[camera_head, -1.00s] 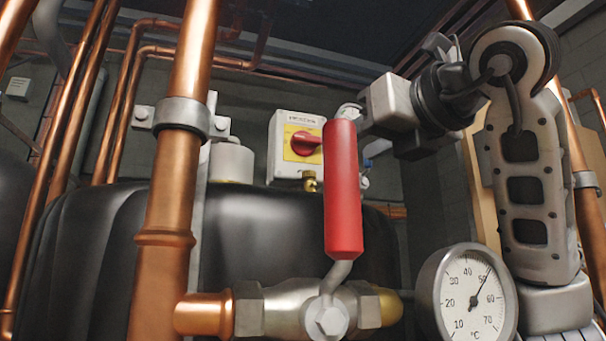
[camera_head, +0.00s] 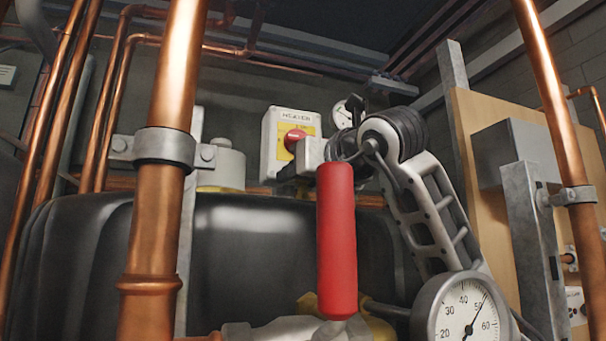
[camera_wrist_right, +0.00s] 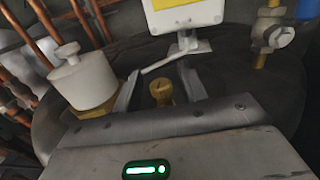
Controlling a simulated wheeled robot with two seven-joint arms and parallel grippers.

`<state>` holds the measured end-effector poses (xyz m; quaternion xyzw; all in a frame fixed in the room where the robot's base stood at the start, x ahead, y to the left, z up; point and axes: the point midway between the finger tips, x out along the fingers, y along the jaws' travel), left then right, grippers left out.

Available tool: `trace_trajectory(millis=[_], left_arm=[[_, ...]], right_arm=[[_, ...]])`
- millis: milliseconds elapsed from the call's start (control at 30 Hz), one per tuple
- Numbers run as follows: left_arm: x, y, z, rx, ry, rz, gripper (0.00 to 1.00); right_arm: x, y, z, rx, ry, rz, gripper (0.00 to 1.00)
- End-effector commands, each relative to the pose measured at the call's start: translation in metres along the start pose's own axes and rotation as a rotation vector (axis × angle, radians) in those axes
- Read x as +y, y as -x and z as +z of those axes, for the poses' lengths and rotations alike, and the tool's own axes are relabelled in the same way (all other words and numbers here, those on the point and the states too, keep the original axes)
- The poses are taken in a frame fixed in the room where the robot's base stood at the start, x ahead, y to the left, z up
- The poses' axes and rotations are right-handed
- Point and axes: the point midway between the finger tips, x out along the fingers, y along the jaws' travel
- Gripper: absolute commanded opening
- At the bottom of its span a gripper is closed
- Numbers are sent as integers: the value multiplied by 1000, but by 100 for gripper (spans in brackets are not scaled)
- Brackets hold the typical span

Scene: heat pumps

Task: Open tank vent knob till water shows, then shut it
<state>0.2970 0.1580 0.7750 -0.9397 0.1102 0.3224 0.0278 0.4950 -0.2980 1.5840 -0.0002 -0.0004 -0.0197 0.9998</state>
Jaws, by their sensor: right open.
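The brass vent knob (camera_wrist_right: 162,92) stands on top of the dark tank (camera_wrist_right: 225,110), near the middle of the right wrist view. My right gripper (camera_wrist_right: 160,88) is open, with one finger on each side of the knob; whether either finger touches it I cannot tell. In the head view my right gripper (camera_head: 290,180) is low over the black tank (camera_head: 250,240), partly behind a red lever handle, and the knob is hidden there. No water is visible. My left gripper is not in view.
The red lever handle (camera_head: 337,240) and a temperature dial (camera_head: 466,315) stand in front of my right arm. A switch box (camera_head: 290,135) is close behind the gripper. A white-capped cylinder (camera_wrist_right: 82,80) is left of the fingers. Copper pipes (camera_head: 165,190) run upright at the left.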

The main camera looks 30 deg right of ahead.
Motion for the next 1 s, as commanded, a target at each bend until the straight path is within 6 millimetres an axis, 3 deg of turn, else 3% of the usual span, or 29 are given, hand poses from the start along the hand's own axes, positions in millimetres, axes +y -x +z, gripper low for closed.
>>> trace_trajectory(millis=[67, 100, 233, 633, 1000], left_arm=[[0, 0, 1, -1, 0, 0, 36], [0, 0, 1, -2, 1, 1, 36], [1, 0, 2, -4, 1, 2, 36], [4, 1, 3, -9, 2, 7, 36], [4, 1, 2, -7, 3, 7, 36]], right_arm=[[0, 0, 0, 1, 0, 0, 42], [0, 0, 0, 1, 0, 0, 37], [0, 0, 0, 1, 0, 0, 0], [-1, 0, 0, 2, -3, 49, 0], [-2, 0, 0, 2, -6, 317, 0]])
